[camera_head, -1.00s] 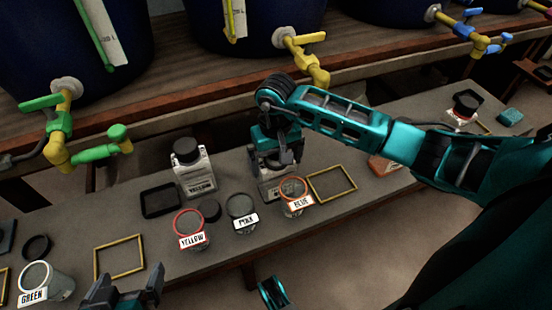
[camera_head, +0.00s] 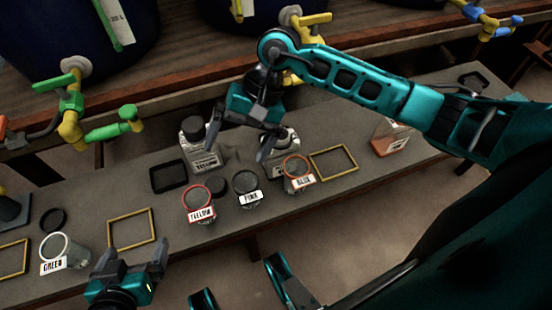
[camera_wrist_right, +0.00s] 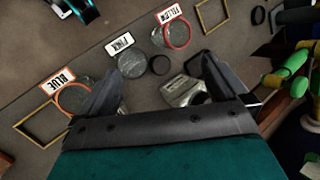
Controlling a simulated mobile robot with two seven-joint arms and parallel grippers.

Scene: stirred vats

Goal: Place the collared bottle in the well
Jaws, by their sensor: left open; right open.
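Two pale bottles stand behind the labelled jars. The other (camera_head: 287,142) is partly hidden by my right gripper. I cannot tell which is the collared one. A black square tray (camera_head: 154,188), perhaps the well, lies empty left of the YELLOW bottle. My right gripper (camera_head: 240,132) is open and empty, above and between the two bottles; its fingers also show in the wrist view (camera_wrist_right: 160,72). My left gripper (camera_head: 133,256) is open and empty at the bench's front edge.
Jars labelled YELLOW (camera_head: 198,200), PINK (camera_head: 247,185), BLUE (camera_head: 296,167) and GREEN (camera_head: 60,250) stand along the bench. Gold frames (camera_head: 333,148) lie flat. An orange-filled container (camera_head: 391,138) stands right. Green (camera_head: 110,132) and yellow taps overhang the back.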

